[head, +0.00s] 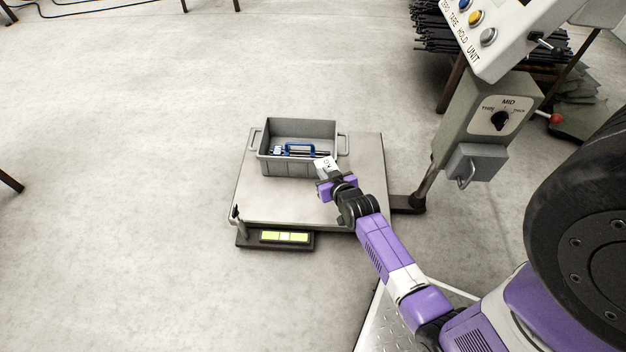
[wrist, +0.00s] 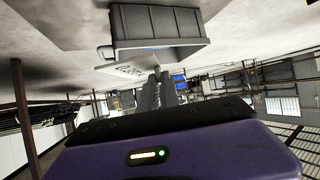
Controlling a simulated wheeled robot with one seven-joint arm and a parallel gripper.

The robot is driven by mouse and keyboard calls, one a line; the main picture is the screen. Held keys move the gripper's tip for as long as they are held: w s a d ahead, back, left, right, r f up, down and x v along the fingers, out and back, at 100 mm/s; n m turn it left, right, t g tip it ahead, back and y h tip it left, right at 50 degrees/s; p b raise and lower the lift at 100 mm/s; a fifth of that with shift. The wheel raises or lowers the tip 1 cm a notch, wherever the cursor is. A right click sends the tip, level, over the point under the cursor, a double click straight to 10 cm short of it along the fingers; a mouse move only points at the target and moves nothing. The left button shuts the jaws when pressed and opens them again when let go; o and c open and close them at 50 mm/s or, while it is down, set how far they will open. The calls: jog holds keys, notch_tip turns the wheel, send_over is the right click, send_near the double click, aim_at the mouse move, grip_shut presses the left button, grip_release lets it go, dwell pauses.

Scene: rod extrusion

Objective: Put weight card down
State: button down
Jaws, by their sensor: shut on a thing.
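The weight card (head: 324,165) is a small white card with dark print, held in my gripper (head: 328,181). It is in front of the grey bin's near right corner in the head view. In the wrist view the card (wrist: 137,70) shows pale beyond the shut fingers (wrist: 157,92), with the bin (wrist: 160,24) behind it. The grey bin (head: 276,163) sits on the platform scale (head: 285,205) and holds a blue-handled item (head: 300,150). Whether the card touches the bin, I cannot tell.
The scale's post carries a control box with a MID knob (head: 500,120) and a button panel (head: 489,36) on the right. Dark rods (head: 432,30) are stacked behind it.

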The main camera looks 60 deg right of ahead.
aim_at(326, 210)
jog(key=shift+s+d+f, duration=0.3)
jog(key=shift+d+f, duration=0.2)
jog(key=shift+f, duration=0.1)
jog(key=shift+s+d+f+b, duration=0.2)
jog(key=shift+f+b, duration=0.1)
jog(key=shift+b, duration=0.1)
notch_tip(326, 210, down, 19)
jog(key=b, duration=1.3)
jog(key=shift+f, duration=0.15)
jog(key=shift+w+f, duration=0.1)
jog(key=shift+f, duration=0.05)
jog(key=c, duration=1.6)
grip_release()
